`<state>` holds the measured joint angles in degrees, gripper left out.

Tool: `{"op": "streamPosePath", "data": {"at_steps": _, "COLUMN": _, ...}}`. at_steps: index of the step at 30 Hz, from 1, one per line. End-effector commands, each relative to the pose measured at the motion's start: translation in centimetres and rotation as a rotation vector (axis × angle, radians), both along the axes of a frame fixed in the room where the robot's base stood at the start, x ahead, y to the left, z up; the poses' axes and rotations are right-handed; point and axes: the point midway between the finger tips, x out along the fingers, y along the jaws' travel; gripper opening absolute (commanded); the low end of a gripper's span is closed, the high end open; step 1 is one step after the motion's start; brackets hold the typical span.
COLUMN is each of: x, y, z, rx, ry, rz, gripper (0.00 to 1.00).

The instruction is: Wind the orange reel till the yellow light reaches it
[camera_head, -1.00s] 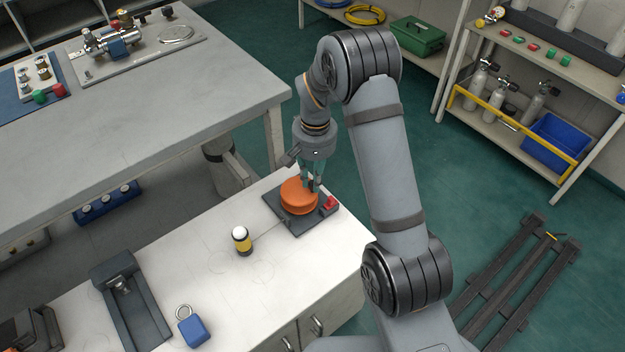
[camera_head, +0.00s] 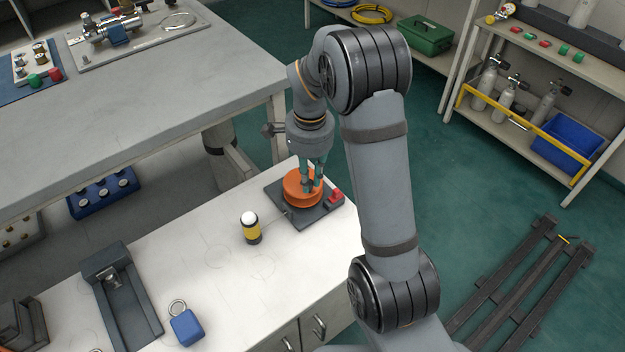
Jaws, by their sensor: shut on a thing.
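The orange reel (camera_head: 298,192) sits on a dark base plate (camera_head: 297,216) near the far end of the white bench. My gripper (camera_head: 312,185) points down over the reel with its fingers closed at the reel's upper right part. What exactly lies between the fingertips is too small and partly hidden. The yellow light (camera_head: 251,231), a small upright cylinder with a white top and dark bands, stands on the bench to the lower left of the reel. A gap of bare bench separates it from the base plate.
A red block (camera_head: 336,195) is at the base plate's right corner. A dark trough-like fixture (camera_head: 125,300) and a blue padlock-shaped weight (camera_head: 187,327) lie at lower left. The grey table (camera_head: 150,130) stands behind. Bench between light and weight is clear.

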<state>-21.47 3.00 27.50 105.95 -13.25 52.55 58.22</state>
Motion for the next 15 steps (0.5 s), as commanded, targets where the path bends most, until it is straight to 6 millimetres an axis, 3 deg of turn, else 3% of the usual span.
{"op": "streamPosePath", "data": {"at_steps": 15, "x": -0.5, "y": 1.9, "z": -0.3, "rx": -0.001, "ry": 0.003, "rz": -0.488, "gripper": 0.0}}
